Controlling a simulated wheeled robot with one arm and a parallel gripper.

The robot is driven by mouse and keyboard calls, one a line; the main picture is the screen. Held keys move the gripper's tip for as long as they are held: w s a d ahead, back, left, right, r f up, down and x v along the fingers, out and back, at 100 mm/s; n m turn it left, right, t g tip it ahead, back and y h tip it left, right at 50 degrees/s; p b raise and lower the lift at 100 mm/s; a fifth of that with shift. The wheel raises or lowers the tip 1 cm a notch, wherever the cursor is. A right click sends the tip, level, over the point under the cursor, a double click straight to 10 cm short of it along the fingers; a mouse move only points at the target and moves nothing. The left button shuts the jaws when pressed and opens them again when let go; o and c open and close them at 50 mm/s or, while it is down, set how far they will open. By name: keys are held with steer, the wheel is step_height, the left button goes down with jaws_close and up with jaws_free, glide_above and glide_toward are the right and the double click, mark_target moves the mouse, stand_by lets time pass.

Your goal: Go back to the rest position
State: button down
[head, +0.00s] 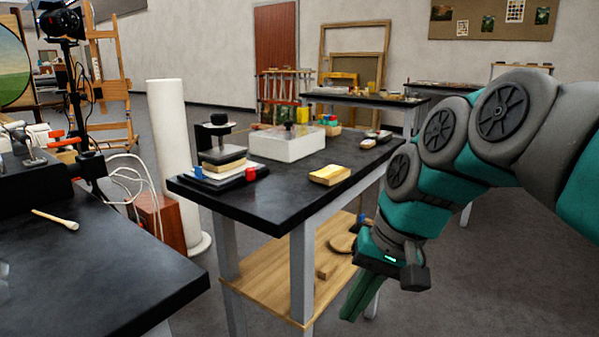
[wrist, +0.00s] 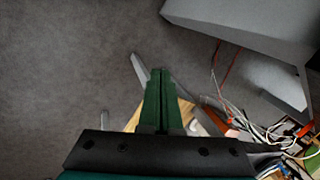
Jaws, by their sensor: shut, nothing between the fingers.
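My gripper (head: 358,298) hangs low at the end of my teal and grey arm, in front of the right side of the dark-topped workbench in the head view. Its fingers point down and to the left. In the wrist view the two green fingers of my gripper (wrist: 160,78) lie side by side, closed together, with nothing between them. Grey floor and part of a wooden shelf show beyond them.
The workbench (head: 262,207) bears a gold block (head: 330,175), a white box (head: 287,143) and a small stack of slabs. Its lower wooden shelf (head: 275,276) is close to my gripper. Another dark table (head: 110,265) stands at left. Grey floor is open at right.

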steer(key=s+d+f+g+h, duration=0.1)
steer(key=s+d+f+h, duration=0.1)
steer(key=s+f, duration=0.6)
steer(key=s+d+f+n+g+h, duration=0.1)
steer(key=s+d+f+h, duration=0.1)
steer(key=s+d+f, duration=0.3)
steer(key=s+f, duration=0.3)
steer(key=s, duration=0.1)
steer(key=shift+s+f, duration=0.25)
steer(key=c, duration=1.6)
jaws_free()
